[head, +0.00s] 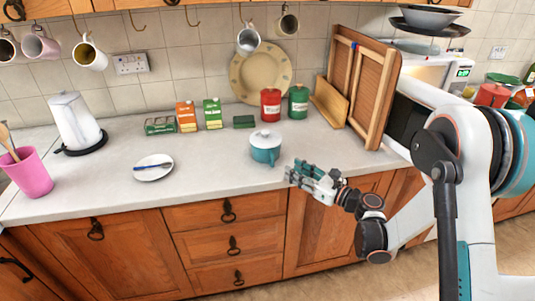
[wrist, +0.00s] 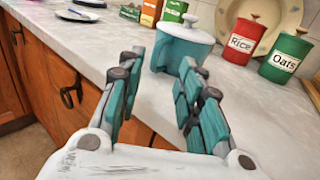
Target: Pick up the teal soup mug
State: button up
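The teal soup mug (head: 265,150) with a white lid stands upright on the counter, near the front edge. In the wrist view the teal soup mug (wrist: 178,50) is ahead of my fingers, with its handle side toward me. My gripper (head: 297,172) is at the counter's front edge, to the right of the mug and apart from it. In the wrist view my gripper (wrist: 158,80) has its two teal-padded fingers spread with nothing between them. The right finger partly covers the mug's lower right side.
A red canister (head: 270,104) and a green canister (head: 298,101) stand behind the mug. A small white plate (head: 153,167) with a blue-handled utensil lies to the left. Several cartons line the back, and a wooden rack (head: 372,95) stands to the right. Counter around the mug is clear.

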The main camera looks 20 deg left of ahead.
aim_at(267, 151)
jog(key=x, duration=0.2)
jog(key=b+x, duration=0.1)
jog(key=x, duration=0.2)
jog(key=b+x, duration=0.1)
jog(key=x, duration=0.1)
jog(key=shift+s+a+r, duration=0.15)
jog(key=shift+s+a, duration=0.05)
jog(key=shift+a, duration=0.1)
jog(key=shift+r, duration=0.1)
grip_shut()
